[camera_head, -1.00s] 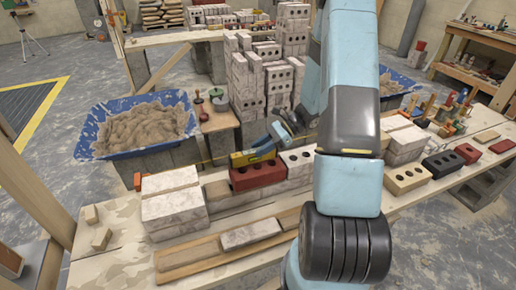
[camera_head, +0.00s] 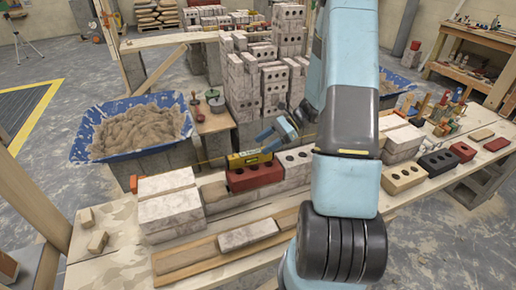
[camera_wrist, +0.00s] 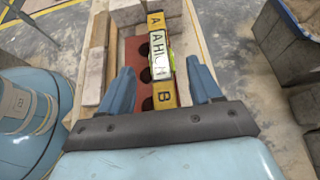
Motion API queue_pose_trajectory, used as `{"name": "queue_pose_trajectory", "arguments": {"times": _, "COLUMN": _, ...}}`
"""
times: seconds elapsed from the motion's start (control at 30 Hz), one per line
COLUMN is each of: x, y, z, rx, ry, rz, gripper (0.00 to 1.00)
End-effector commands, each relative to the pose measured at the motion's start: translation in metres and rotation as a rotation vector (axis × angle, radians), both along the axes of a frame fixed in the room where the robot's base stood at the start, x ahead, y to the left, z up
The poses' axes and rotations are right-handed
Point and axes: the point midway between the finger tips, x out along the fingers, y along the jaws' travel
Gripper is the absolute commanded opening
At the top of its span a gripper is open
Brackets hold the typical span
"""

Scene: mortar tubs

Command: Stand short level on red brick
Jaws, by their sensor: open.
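The short level (camera_head: 250,158) is yellow with dark marks and sits on the red brick (camera_head: 255,177), lengthwise along its top toward one long side. It also shows in the wrist view (camera_wrist: 164,97), with letters on its upper face and a pale vial. The red brick (camera_wrist: 133,56) shows beside it there, with dark holes partly covered by the level. My gripper (camera_wrist: 159,66) is open, one blue finger on each side of the level, with gaps between. In the head view my gripper (camera_head: 276,135) is just behind and above the level's right end.
Pale bricks (camera_head: 168,205) are stacked left of the red brick. A plank with a loose brick (camera_head: 248,235) lies in front. A blue tub of mortar (camera_head: 90,150) stands behind left. Tall block stacks (camera_head: 262,85) rise behind my gripper.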

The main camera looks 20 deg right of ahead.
Motion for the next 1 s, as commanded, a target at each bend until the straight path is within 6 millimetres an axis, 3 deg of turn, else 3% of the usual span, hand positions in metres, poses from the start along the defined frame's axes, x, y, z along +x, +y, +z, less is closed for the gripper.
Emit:
{"name": "queue_pose_trajectory", "arguments": {"times": 0.2, "x": 0.000, "y": -0.040, "z": 0.021, "rx": -0.001, "ry": -0.002, "rz": -0.002, "gripper": 0.64}}
{"name": "queue_pose_trajectory", "arguments": {"times": 0.5, "x": -0.001, "y": -0.079, "z": 0.042, "rx": 0.000, "ry": 0.000, "rz": 0.000, "gripper": 0.64}}
{"name": "queue_pose_trajectory", "arguments": {"times": 0.77, "x": -0.001, "y": -0.088, "z": 0.047, "rx": 0.001, "ry": 0.001, "rz": 0.000, "gripper": 0.64}}
{"name": "queue_pose_trajectory", "arguments": {"times": 1.0, "x": -0.004, "y": -0.079, "z": 0.061, "rx": -0.037, "ry": -0.028, "rz": 0.041, "gripper": 0.64}}
